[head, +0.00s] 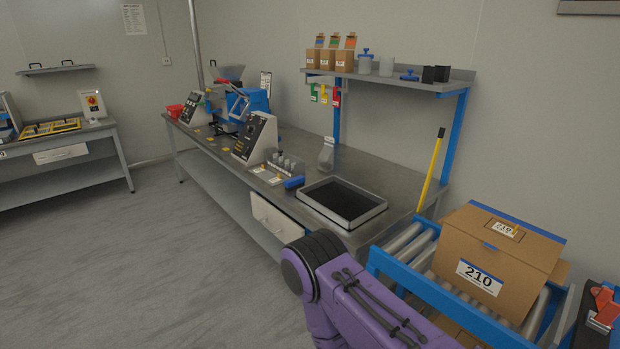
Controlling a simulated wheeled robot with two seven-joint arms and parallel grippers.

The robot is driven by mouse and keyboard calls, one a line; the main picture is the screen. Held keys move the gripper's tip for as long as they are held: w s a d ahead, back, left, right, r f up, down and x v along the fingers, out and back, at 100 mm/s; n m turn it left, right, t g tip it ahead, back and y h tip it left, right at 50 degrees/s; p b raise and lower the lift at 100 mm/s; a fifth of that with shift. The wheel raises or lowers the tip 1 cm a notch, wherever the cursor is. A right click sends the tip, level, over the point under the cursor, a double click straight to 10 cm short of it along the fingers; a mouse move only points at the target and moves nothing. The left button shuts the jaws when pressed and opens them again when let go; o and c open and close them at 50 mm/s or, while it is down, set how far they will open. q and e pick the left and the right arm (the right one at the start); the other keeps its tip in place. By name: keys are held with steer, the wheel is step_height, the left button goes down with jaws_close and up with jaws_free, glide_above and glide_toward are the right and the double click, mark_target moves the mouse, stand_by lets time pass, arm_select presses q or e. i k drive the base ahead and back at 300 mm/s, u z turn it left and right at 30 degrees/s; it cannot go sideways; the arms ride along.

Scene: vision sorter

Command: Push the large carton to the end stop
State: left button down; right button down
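A large brown carton (494,262) labelled 210 sits on the roller conveyor (412,243) at the right of the head view. It has a blue strip along its top and a second 210 label on its upper face. A lower brown box face shows below it, partly hidden by my purple arm (365,300). The arm's dark rounded joint is left of the carton and in front of the conveyor. Neither gripper is in view. I cannot make out an end stop for certain.
A yellow-handled tool (431,168) leans near the conveyor's far end. A dark device with a red part (605,306) stands at the right edge. Open floor lies left.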

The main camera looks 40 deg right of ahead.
mark_target(509, 285)
steer(key=i, duration=3.25)
steer(key=z, duration=4.45)
